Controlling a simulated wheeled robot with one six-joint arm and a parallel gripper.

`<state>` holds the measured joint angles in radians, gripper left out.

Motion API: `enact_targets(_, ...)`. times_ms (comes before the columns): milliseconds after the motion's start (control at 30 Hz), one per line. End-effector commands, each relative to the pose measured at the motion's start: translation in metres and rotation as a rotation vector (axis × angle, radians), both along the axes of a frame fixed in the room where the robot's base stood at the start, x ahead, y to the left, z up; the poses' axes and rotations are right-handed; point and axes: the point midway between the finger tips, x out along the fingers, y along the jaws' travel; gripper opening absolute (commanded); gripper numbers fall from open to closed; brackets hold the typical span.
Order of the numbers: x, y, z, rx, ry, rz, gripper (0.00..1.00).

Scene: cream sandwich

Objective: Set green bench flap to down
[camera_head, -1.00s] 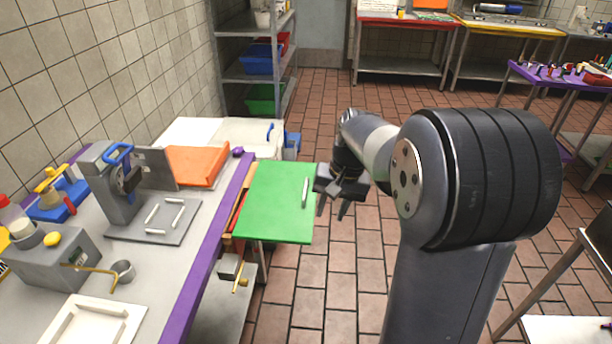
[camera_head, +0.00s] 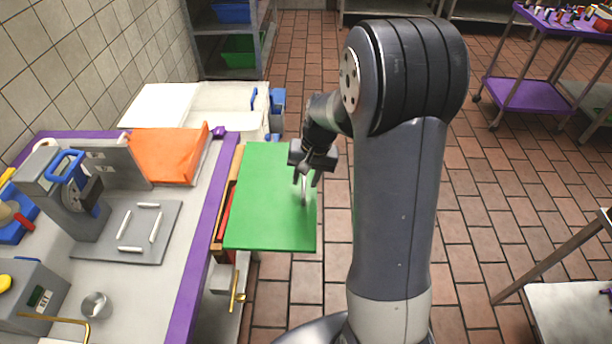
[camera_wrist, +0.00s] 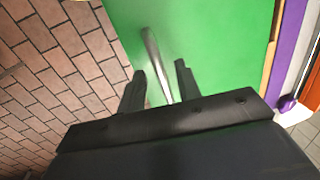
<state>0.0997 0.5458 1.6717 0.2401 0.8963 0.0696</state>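The green bench flap (camera_head: 262,205) is up, lying about level along the right side of the bench; it also fills the top of the wrist view (camera_wrist: 215,35). A pale bar handle (camera_head: 304,192) stands on the flap near its outer right edge. My gripper (camera_head: 306,181) is above that edge, pointing down at the handle. In the wrist view, the handle (camera_wrist: 152,50) runs between the two open fingers of my gripper (camera_wrist: 160,69). I cannot tell whether a finger touches it.
The bench has a purple edge (camera_head: 200,260) and holds a grey press (camera_head: 75,200) and an orange tray (camera_head: 168,155). A brass lever (camera_head: 237,290) hangs below the flap. White bins (camera_head: 230,105) stand behind it. Tiled floor right of the flap is open.

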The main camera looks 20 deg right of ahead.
Motion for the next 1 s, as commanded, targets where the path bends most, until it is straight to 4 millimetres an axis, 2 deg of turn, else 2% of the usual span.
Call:
enact_targets(133,-0.0001,0.0000,0.0001,0.000,0.000,0.000,0.31)
enact_targets(500,0.0000,-0.0001,0.0003,0.000,0.000,0.000,0.01)
enact_targets(1000,-0.0001,-0.0003,-0.0007,0.002,-0.001,0.000,0.00)
